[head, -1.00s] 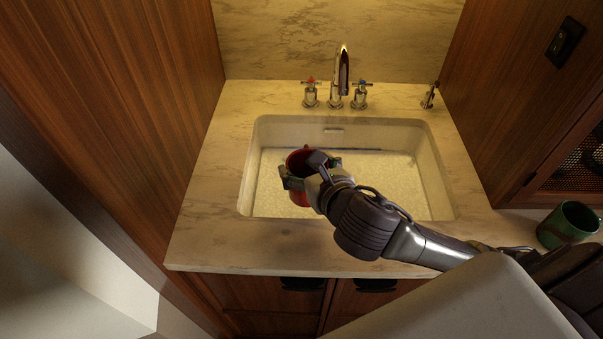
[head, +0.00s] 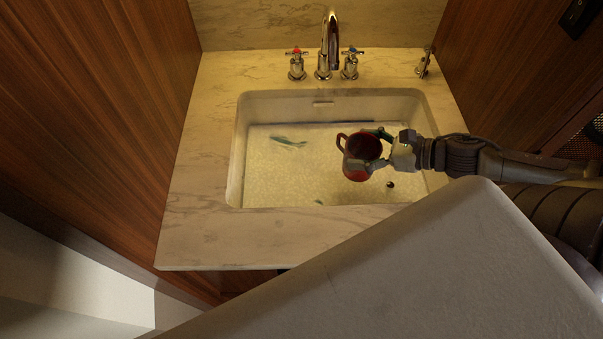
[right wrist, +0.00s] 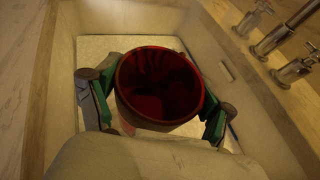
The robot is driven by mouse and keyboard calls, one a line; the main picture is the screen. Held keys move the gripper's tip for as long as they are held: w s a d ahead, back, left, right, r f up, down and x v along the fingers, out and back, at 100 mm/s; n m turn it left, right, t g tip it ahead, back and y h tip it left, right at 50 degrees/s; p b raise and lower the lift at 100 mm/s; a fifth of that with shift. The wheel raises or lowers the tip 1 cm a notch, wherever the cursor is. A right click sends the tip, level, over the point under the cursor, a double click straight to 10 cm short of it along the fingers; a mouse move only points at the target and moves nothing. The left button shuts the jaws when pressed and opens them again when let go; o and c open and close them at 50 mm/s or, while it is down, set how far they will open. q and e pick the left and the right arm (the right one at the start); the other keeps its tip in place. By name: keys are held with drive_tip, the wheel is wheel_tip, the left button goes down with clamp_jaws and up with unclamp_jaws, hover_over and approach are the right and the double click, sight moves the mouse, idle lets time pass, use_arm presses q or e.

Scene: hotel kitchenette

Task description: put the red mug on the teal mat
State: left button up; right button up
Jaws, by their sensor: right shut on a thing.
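The red mug (head: 358,168) is held by my right gripper (head: 377,150) above the sink in the head view. Its handle points left and its dark opening faces up. In the right wrist view the mug (right wrist: 158,88) sits between the green-padded fingers of the right gripper, which is shut on it from both sides. The teal mat does not show in either view now. My left gripper is not in view.
The white sink (head: 237,165) lies under the mug, with a small bluish thing (head: 288,142) on its floor. A chrome faucet (head: 329,48) with two handles stands behind it. Wooden panels close in both sides. My own pale body covers the bottom right.

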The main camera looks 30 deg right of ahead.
drive_tip(key=shift+s+d+y, duration=0.1)
drive_tip(key=shift+s+y, duration=0.2)
drive_tip(key=shift+a+f+n, duration=0.1)
drive_tip(key=shift+a+n, duration=0.1)
drive_tip(key=shift+n, duration=0.1)
drive_tip(key=w+a+f+b, duration=0.2)
drive_tip(key=f, duration=0.1)
drive_tip(key=w+a+f+b, duration=0.1)
drive_tip(key=w+a+f, duration=0.2)
drive_tip(key=f, duration=0.1)
drive_tip(key=w+a+f+b, duration=0.2)
drive_tip(key=a+f, duration=0.1)
drive_tip(key=shift+w+f+b, duration=0.2)
drive_tip(key=shift+w+b, duration=0.1)
drive_tip(key=shift+w, duration=0.1)
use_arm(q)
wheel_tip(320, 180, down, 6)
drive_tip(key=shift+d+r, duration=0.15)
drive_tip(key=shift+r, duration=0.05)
use_arm(e)
drive_tip(key=shift+f, duration=0.1)
drive_tip(key=shift+f, duration=0.1)
drive_tip(key=o, duration=1.3)
drive_tip(key=shift+f+g, duration=0.1)
drive_tip(key=shift+g, duration=0.2)
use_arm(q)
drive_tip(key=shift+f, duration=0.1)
